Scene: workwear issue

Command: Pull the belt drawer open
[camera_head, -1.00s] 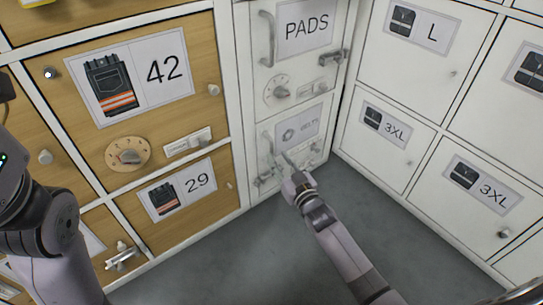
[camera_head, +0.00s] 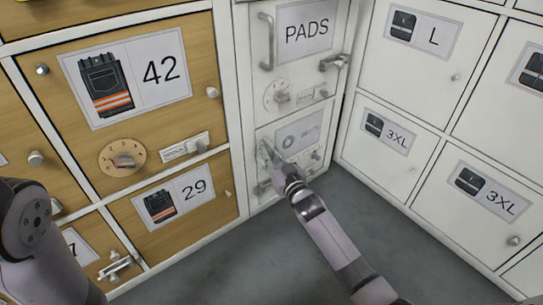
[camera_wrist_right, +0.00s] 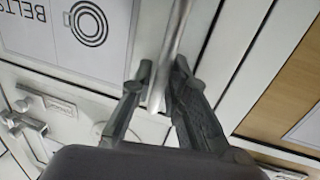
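The belt drawer (camera_head: 318,152) is the white lower front under the PADS front, with a grey label of a coiled belt. Its label (camera_wrist_right: 75,28) reads BELTS in the right wrist view. Its upright bar handle (camera_wrist_right: 176,38) is at the drawer's left side. My right gripper (camera_head: 270,158) is at this handle; in the wrist view its two fingers (camera_wrist_right: 162,78) stand on either side of the bar, close against it, near its end. The drawer front looks flush with its frame. My left gripper is out of view; only its arm shows at lower left.
The PADS front (camera_head: 294,72) above has its own bar handle, dial and latch. Wooden fronts marked 42 (camera_head: 195,95) and 29 (camera_head: 215,208) stand at left, white lockers (camera_head: 385,165) at right. Grey floor (camera_head: 235,265) is clear in front.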

